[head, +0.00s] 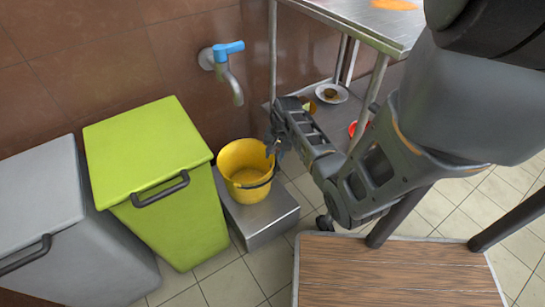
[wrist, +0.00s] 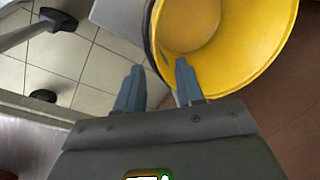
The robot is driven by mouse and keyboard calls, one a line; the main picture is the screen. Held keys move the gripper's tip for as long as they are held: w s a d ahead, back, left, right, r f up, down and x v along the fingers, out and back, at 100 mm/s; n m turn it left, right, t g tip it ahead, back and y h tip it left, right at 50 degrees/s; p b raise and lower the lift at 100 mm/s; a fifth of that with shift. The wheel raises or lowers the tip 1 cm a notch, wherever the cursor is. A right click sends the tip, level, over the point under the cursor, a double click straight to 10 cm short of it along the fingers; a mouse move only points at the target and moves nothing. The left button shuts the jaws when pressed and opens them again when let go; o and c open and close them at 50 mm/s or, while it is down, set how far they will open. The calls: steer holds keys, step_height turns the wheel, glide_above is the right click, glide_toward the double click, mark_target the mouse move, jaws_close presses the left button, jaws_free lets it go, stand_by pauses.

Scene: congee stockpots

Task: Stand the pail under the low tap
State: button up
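The yellow pail (head: 232,160) stands upright on a low steel block (head: 262,222), below the spout of the wall tap (head: 233,85) with its blue lever. My gripper (head: 275,148) is at the pail's right rim. In the wrist view, my gripper (wrist: 160,78) has its fingers apart, one over the inside of the pail (wrist: 240,40) and one outside, with the rim between them. A gap shows between the fingers and the wall. The pail's bottom contact is hidden in the wrist view.
A lime-green bin (head: 165,215) stands just left of the block, with a grey bin (head: 85,260) beyond it. A steel table (head: 375,22) is at the right, with a plate (head: 332,93) and a red bowl on its lower shelf. A wooden-topped surface (head: 390,275) is in front.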

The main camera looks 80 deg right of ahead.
steer(key=shift+s+r+p, duration=0.2)
steer(key=shift+r+p, duration=0.1)
steer(key=shift+r, duration=0.85)
